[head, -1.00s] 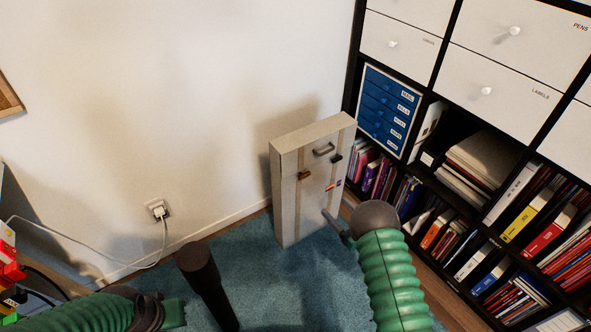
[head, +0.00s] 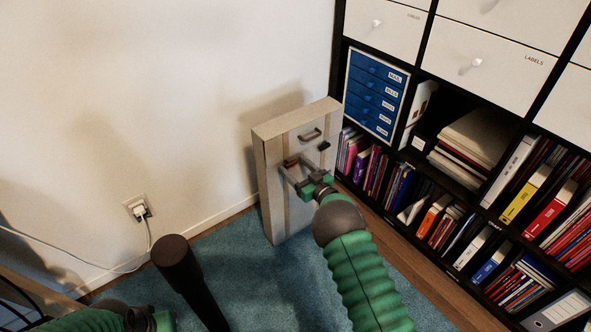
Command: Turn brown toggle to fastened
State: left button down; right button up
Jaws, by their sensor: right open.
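A tall pale case (head: 271,205) stands upright on the carpet close to the wall, with a grey handle (head: 310,134) near its top. The brown toggle (head: 291,162) is on the left strap of its front face. A black toggle (head: 324,146) is on the right strap. My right gripper (head: 294,168) is open in front of the case, with its fingertips at or just below the brown toggle. I cannot tell whether they touch it. My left gripper (head: 152,320) shows only partly at the bottom edge, away from the case.
A black shelf unit with books, binders and white drawers (head: 490,60) stands close on the right. A blue drawer box (head: 376,92) sits in it. A plug in a wall socket (head: 139,210) has a white cable. Blue carpet (head: 225,262) is clear left of the case.

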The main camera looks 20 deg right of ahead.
jog(key=c, duration=1.4)
jog(key=shift+n, duration=0.4)
jog(key=n+p, duration=0.2)
jog(key=shift+r+n, duration=0.2)
jog(key=shift+n, duration=0.2)
jog(key=n, duration=0.1)
jog(key=n+p, duration=0.1)
jog(key=n, duration=0.2)
jog(key=shift+s+a+r+n, duration=0.15)
jog(key=shift+a+n, duration=0.1)
jog(key=shift+n, duration=0.05)
jog(key=n, duration=0.3)
jog(key=n+p, duration=0.1)
jog(key=n, duration=0.1)
jog(key=shift+s+a, duration=0.1)
jog(key=shift+a, duration=0.2)
jog(key=n, duration=0.4)
jog(key=shift+s+a+n, duration=0.1)
jog(key=shift+a+n, duration=0.15)
jog(key=shift+n, duration=0.05)
